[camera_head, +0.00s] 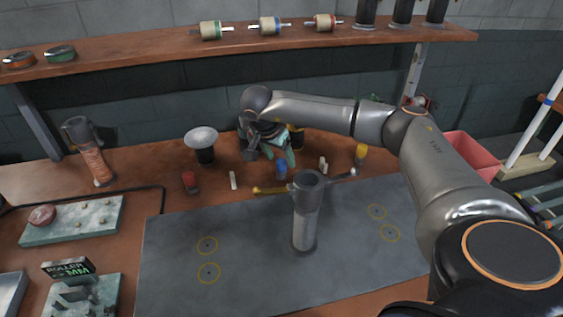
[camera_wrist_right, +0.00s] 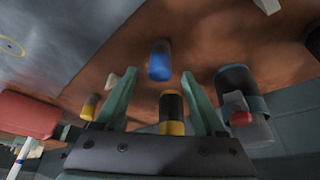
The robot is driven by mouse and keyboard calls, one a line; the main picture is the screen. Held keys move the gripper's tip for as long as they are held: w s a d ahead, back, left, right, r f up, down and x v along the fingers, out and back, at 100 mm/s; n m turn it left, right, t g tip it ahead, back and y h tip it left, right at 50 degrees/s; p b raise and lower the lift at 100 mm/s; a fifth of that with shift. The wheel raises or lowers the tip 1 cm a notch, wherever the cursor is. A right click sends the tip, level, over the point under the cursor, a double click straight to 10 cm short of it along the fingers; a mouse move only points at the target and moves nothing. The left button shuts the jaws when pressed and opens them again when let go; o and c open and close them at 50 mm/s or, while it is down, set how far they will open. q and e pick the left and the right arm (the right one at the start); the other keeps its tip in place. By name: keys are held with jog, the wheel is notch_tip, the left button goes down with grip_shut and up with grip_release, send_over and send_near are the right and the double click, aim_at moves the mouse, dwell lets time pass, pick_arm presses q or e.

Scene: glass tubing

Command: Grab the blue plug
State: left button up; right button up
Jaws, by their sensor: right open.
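The blue plug (camera_head: 281,170) stands on the wooden bench just behind the grey mat. My right gripper (camera_head: 281,150) is open, with teal fingers, right behind the plug. In the right wrist view the blue plug (camera_wrist_right: 159,62) shows just beyond the fingertips, between their lines. The right gripper (camera_wrist_right: 159,74) has nothing between its fingertips. I cannot tell the exact gap between fingertips and plug. My left gripper is not in view.
A burner-like grey post (camera_head: 304,222) stands on the mat (camera_head: 175,285) in front of the plug. A red plug (camera_head: 190,181), white pieces (camera_head: 233,180) and a yellow plug (camera_head: 360,153) stand nearby. A canister with a red knob (camera_wrist_right: 245,105) is close to one finger.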

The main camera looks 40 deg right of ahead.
aim_at(282, 169)
jog(key=shift+x, duration=1.45)
jog(key=shift+c, duration=0.3)
grip_shut()
